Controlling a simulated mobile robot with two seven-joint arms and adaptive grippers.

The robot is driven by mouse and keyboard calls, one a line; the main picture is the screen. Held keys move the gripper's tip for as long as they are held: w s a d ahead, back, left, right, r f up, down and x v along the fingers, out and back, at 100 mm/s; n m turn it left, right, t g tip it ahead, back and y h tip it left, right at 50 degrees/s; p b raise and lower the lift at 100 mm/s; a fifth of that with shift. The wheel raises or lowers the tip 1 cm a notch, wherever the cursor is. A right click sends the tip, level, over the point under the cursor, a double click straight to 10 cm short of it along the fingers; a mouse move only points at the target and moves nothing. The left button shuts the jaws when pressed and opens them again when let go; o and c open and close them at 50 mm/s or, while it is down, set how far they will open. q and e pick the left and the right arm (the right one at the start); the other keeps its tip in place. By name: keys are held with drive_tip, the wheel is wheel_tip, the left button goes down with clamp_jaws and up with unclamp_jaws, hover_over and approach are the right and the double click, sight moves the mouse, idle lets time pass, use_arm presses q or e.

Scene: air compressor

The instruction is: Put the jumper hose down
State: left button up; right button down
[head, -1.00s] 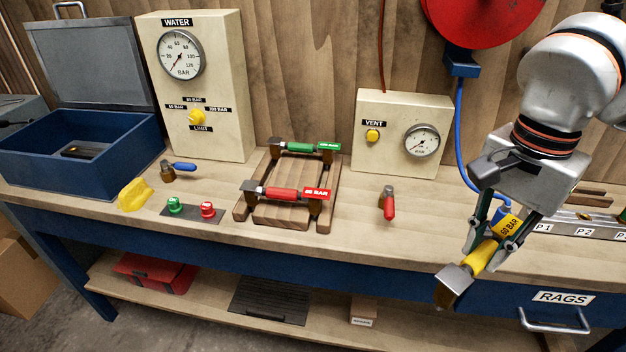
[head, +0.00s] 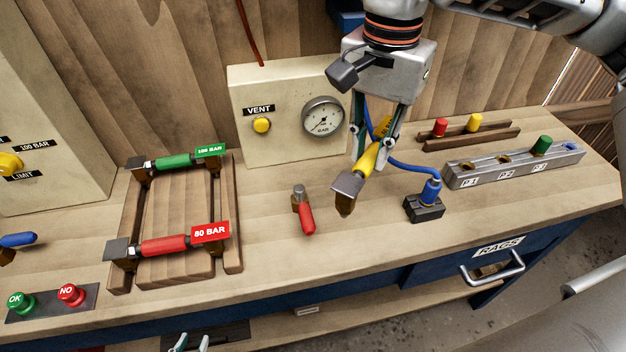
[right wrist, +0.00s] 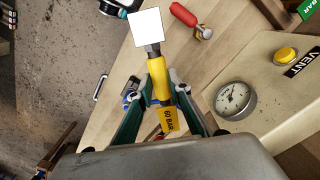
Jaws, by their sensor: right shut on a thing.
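The yellow jumper hose (head: 368,160), with a yellow tag, is in my right gripper (head: 372,145). It hangs tilted above the bench, its metal block and brass end pointing down toward the front left. In the right wrist view the fingers close around the yellow sleeve (right wrist: 161,84), and the tag (right wrist: 168,120) reads 60 BAR. A wooden cradle (head: 232,245) carries a red 80 BAR jumper (head: 165,246) at the front and a green 100 BAR one (head: 175,161) at the back. The tips of my left gripper (head: 189,343) show apart at the bottom edge, with nothing seen between them.
A red-handled fitting (head: 306,215) lies between cradle and held jumper. A black block (head: 425,208) with a blue plug and hose stands to the right. The VENT box (head: 285,120) is behind, the port rail (head: 510,168) at far right. Bare bench lies around the fitting.

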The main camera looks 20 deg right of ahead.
wheel_tip(320, 180, down, 10)
drive_tip(key=shift+r+b, duration=0.1)
drive_tip(key=shift+b, duration=0.3)
drive_tip(key=shift+f, duration=0.25)
drive_tip(key=c, duration=1.9)
unclamp_jaws()
wheel_tip(320, 180, up, 12)
drive_tip(key=shift+r+p, duration=0.15)
drive_tip(key=shift+p, duration=0.35)
